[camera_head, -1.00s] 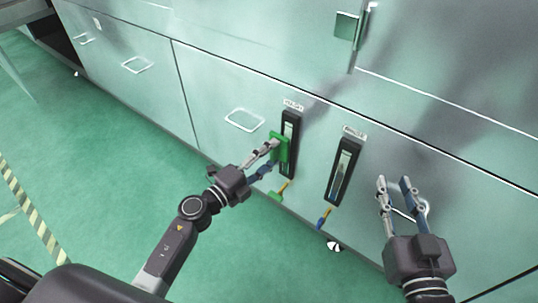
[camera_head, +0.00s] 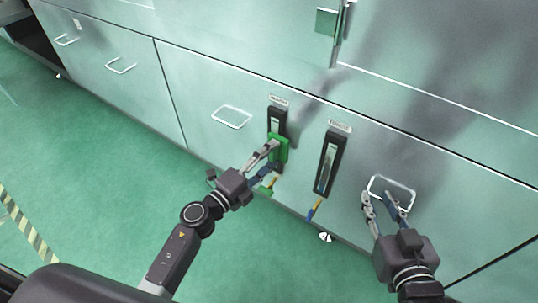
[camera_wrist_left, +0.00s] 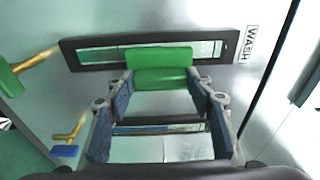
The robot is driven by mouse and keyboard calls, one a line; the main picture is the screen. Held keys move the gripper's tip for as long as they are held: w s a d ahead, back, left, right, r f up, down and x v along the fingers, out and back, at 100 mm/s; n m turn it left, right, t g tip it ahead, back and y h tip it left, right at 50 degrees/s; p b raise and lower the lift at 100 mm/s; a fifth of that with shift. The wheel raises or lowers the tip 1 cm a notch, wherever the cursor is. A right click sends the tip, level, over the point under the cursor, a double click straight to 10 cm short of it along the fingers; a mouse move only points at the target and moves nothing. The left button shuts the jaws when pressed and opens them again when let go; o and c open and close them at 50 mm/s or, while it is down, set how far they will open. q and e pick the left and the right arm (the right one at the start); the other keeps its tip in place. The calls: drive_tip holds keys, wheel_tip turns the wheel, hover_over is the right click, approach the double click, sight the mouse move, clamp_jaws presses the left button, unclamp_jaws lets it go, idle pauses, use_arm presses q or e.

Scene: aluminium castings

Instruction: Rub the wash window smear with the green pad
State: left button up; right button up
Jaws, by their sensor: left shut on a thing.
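The wash window (camera_head: 277,118) is a tall dark-framed slot on the pale metal cabinet front, and its WASH label (camera_wrist_left: 249,45) is readable in the left wrist view. My left gripper (camera_head: 274,148) is shut on the green pad (camera_head: 281,151), holding it in front of the window's middle. In the left wrist view the pad (camera_wrist_left: 160,65) lies across the window frame (camera_wrist_left: 70,54); whether it touches the glass I cannot tell. No smear can be made out; the pad hides part of the glass. My right gripper (camera_head: 378,196) is open and empty by a wire handle.
A second dark-framed window (camera_head: 330,160) stands to the right, with a blue-handled valve (camera_head: 311,213) below it. A green-handled valve (camera_head: 266,190) sits below the wash window. Wire handles (camera_head: 232,116) and (camera_head: 392,188) stick out from the cabinet. The green floor at left is clear.

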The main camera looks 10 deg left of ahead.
use_arm(q)
drive_tip(key=shift+v, duration=2.2)
drive_tip(key=shift+s+a, duration=0.15)
drive_tip(key=shift+s, duration=0.75)
use_arm(e)
drive_tip(key=shift+r, duration=0.1)
use_arm(q)
drive_tip(key=v, duration=0.3)
use_arm(e)
drive_tip(key=shift+w+a+r+t, duration=0.1)
drive_tip(key=shift+w+r+t, duration=0.1)
drive_tip(key=shift+r, duration=0.15)
drive_tip(key=shift+w+a+r+t, duration=0.1)
drive_tip(key=shift+r+t, duration=0.1)
drive_tip(key=shift+r, duration=0.15)
